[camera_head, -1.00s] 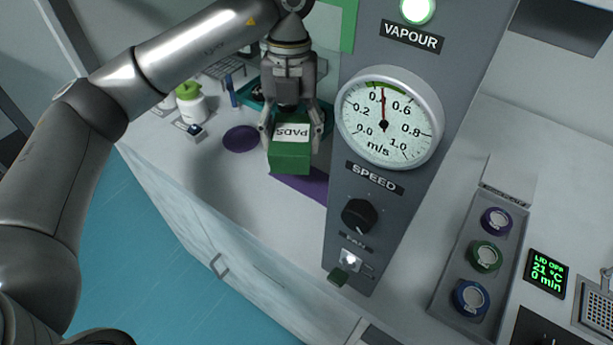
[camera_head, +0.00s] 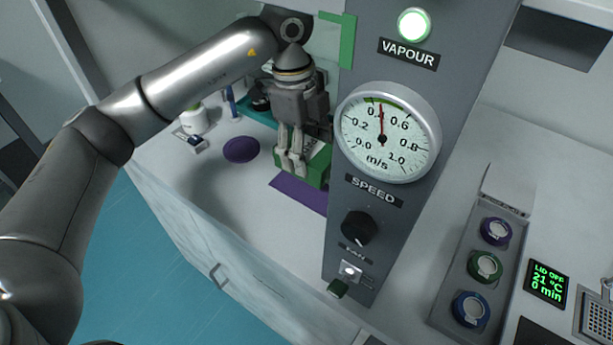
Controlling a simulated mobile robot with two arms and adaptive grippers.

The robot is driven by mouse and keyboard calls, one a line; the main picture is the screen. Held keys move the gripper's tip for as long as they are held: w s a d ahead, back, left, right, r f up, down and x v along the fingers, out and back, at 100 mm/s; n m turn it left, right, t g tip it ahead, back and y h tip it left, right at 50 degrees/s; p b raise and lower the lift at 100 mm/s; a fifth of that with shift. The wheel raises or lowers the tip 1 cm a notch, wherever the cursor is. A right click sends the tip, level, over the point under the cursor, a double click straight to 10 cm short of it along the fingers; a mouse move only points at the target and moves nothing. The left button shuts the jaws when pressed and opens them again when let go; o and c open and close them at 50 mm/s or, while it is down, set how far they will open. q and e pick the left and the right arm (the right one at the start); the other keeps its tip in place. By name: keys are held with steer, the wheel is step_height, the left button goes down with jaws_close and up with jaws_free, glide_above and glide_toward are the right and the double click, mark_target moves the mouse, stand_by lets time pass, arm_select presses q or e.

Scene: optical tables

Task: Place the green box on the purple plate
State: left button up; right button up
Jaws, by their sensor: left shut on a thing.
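The green box (camera_head: 316,178) with a white label shows behind and to the right of my left gripper's fingers, and the grey panel hides its right side. My left gripper (camera_head: 291,172) points down and is shut on the box. A flat purple rectangle (camera_head: 297,193) lies on the white worktop just below the box in the picture, partly cut off by the panel. I cannot tell whether the box touches it. A round purple disc (camera_head: 241,149) lies apart to the left. My right gripper is out of view.
The upright grey panel (camera_head: 345,218) with a round speed gauge (camera_head: 388,155) and fan knob (camera_head: 359,227) stands close right of the box. A white bottle (camera_head: 193,118) and small items stand behind left. The worktop front is clear.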

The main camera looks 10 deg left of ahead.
arm_select(q)
steer(key=shift+f, duration=3.3)
steer(key=shift+f, duration=0.1)
steer(key=shift+f, duration=0.1)
steer(key=o, duration=1.1)
steer(key=r, duration=0.4)
steer(key=a+r, duration=0.1)
steer(key=r, duration=0.7)
steer(key=shift+w+a+r, duration=0.15)
steer(key=shift+w+a, duration=0.2)
